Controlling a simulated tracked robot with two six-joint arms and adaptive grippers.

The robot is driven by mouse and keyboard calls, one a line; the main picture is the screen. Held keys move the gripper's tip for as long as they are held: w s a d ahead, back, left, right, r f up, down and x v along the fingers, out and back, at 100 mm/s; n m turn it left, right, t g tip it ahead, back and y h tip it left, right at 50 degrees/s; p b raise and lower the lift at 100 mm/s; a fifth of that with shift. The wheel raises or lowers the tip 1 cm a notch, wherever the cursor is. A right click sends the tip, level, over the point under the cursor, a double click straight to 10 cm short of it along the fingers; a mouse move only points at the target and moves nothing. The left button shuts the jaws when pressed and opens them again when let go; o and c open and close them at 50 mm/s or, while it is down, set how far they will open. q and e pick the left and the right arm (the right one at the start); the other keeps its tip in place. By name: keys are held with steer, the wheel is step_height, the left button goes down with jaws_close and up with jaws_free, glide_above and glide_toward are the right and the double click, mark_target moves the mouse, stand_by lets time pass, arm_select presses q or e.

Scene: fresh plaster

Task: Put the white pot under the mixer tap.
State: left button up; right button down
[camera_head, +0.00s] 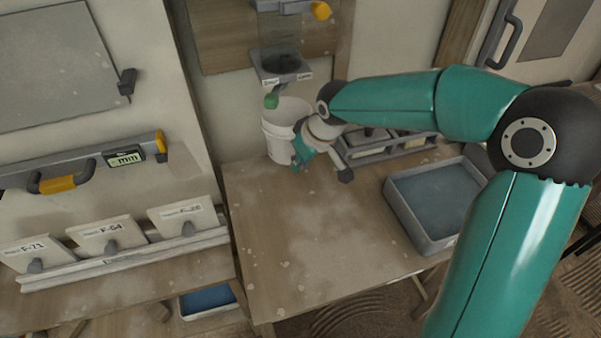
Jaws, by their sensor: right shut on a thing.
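The white pot (279,131) stands upright at the back of the wooden table, by the wall. The mixer tap (271,100), a green nozzle under a grey wall-mounted dispenser, hangs right over the pot's open top. From this angle I cannot tell whether the pot is centred under it. My right gripper (299,156) reaches in from the right and is shut on the pot's right side. Its fingertips are partly hidden by its own body. Whether the pot's base touches the table is hard to tell. My left gripper is not in view.
A grey rack (385,151) stands behind my right gripper. A grey tray (404,213) with a blue-grey inside sits at the table's right. The table's middle (300,230) is clear. At left are labelled cards (100,233) and a level with a display (125,158).

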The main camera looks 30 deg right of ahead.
step_height(320, 180, down, 5)
steer(key=shift+r, duration=0.1)
steer(key=shift+w+f, duration=0.2)
steer(key=shift+f, duration=0.2)
steer(key=c, duration=1.1)
jaws_free()
steer(key=shift+c, duration=0.2)
steer(key=v, duration=1.2)
steer(key=shift+p, duration=0.35)
